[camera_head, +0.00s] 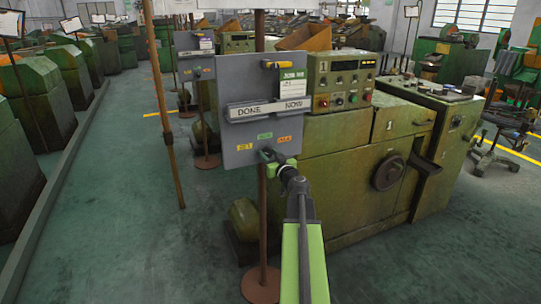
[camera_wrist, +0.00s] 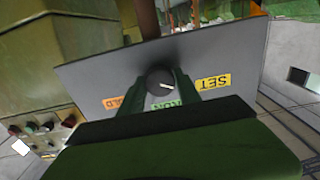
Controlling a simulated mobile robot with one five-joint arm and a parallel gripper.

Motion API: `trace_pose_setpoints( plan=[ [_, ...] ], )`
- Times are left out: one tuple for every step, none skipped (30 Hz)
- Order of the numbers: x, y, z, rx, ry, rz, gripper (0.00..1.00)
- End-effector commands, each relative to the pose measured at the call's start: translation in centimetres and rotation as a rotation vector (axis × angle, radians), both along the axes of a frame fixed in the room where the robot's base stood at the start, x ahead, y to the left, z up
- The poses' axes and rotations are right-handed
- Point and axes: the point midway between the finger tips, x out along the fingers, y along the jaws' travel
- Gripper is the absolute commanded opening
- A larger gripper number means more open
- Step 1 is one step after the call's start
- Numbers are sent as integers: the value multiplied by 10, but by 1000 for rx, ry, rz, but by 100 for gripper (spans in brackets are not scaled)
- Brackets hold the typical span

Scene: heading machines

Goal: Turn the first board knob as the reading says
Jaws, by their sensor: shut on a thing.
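The first board (camera_head: 235,100) is a grey panel on a brown post, with a strip reading "DONE" and "NOW" across it. My gripper (camera_wrist: 160,88) is shut on the knob, a finger on either side. In the head view my gripper (camera_head: 268,155) hides the knob.
A white-and-green card (camera_head: 292,84) and a yellow-handled item (camera_head: 278,64) are on the board's upper right. A green machine (camera_head: 345,170) marked 1 stands close behind. Another board (camera_head: 195,70) stands further back. Floor at left is clear.

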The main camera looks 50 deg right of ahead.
Motion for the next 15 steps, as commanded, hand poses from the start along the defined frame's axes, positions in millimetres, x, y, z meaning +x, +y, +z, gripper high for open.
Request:
trace_pose_setpoints(
  plan=[
    [-4, -2, 0, 3, -2, -15, 0],
    [-4, -1, 0, 6, -4, -16, 0],
    [-5, 0, 0, 10, -4, -17, 0],
    [-5, 1, 0, 14, -6, -17, 0],
    [-5, 1, 0, 18, -7, -17, 0],
    [-6, 1, 0, 22, -9, -17, 0],
    [-6, 2, 0, 24, -10, -18, 0],
    [-6, 2, 0, 27, -11, -18, 0],
    [-6, 2, 0, 31, -12, -17, 0],
    [-6, 2, 0, 33, -13, -17, 0],
    [-6, 2, 0, 36, -14, -17, 0],
    [-6, 2, 0, 40, -16, -17, 0],
    [-6, 2, 0, 44, -17, -17, 0],
    [-6, 2, 0, 46, -19, -17, 0],
    [-6, 2, 0, 51, -20, -17, 0]
  ],
)
